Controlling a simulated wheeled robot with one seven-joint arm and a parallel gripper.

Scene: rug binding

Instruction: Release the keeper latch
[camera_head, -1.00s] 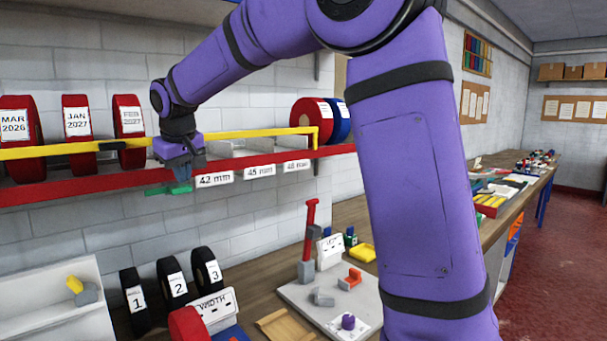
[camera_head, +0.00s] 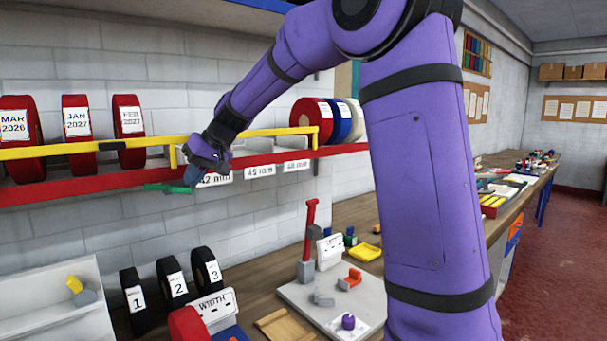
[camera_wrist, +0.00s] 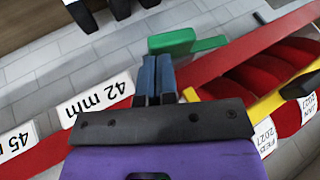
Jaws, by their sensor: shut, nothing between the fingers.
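The green latch (camera_head: 168,188) is at the front edge of the red shelf, below the yellow keeper bar (camera_head: 75,149). In the wrist view the green latch (camera_wrist: 173,41) shows as a block with a thin arm reaching right. My gripper (camera_head: 192,177) is at the right end of the latch, tilted downward. In the wrist view the blue fingers of my gripper (camera_wrist: 154,62) are side by side, shut and empty, with their tips close to the latch. I cannot tell whether they touch it. My gripper hides part of the latch and the shelf edge.
Red rolls (camera_head: 77,130) with date labels stand behind the bar at left. A 42 mm label (camera_head: 215,180) is just right of my gripper. Black numbered rolls (camera_head: 172,278) and a grey board (camera_head: 310,300) are on the bench below. Open air lies in front of the shelf.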

